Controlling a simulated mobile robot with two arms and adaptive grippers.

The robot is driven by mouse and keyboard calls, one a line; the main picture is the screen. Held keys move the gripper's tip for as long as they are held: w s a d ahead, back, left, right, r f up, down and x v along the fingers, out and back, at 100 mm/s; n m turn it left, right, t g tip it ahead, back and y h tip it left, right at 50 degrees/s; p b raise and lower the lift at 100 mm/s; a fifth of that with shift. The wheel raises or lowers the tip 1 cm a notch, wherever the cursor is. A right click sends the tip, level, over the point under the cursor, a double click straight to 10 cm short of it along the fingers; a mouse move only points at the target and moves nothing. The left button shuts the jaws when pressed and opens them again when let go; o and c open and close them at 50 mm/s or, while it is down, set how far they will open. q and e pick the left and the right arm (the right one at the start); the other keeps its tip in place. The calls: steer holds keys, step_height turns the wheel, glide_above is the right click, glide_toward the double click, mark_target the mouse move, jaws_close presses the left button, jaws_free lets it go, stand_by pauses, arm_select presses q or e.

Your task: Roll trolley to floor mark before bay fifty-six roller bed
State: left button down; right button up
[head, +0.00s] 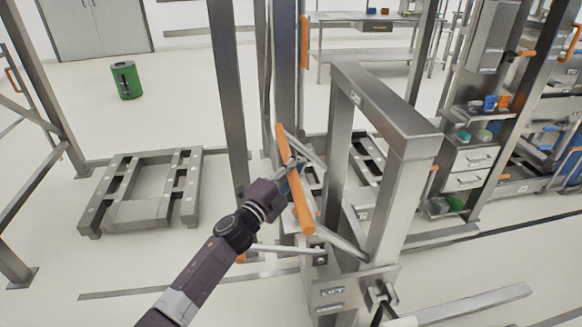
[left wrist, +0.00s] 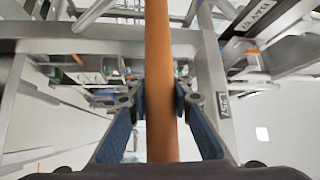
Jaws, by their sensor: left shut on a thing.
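The trolley (head: 385,105) is a steel upright frame with an orange bar handle (head: 304,212), standing in the middle of the head view. A label that seems to read "LIFT" is on its lower box. My left gripper (head: 293,170) is shut on the orange handle. In the left wrist view the handle (left wrist: 160,90) runs upright between the two blue-padded fingers (left wrist: 161,100). My right gripper does not show. I cannot pick out the floor mark or a bay number. A low steel frame (head: 140,205) stands on the floor at left; I cannot tell whether it is the roller bed.
Steel posts (head: 228,90) rise behind the handle. A green bin (head: 125,80) stands far left on open floor. A rack with drawers and coloured bins (head: 475,160) is at right. A steel bench (head: 375,25) is at the back. The near left floor is largely clear.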

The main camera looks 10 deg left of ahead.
arm_select(q)
steer(key=shift+s+a+f, duration=0.2)
steer(key=shift+a+f, duration=0.2)
steer(key=shift+f, duration=0.3)
steer(key=c, duration=1.8)
jaws_free()
steer(key=shift+o, duration=0.6)
steer(key=shift+r, duration=0.25)
steer(key=shift+r, duration=0.1)
steer(key=v, duration=1.2)
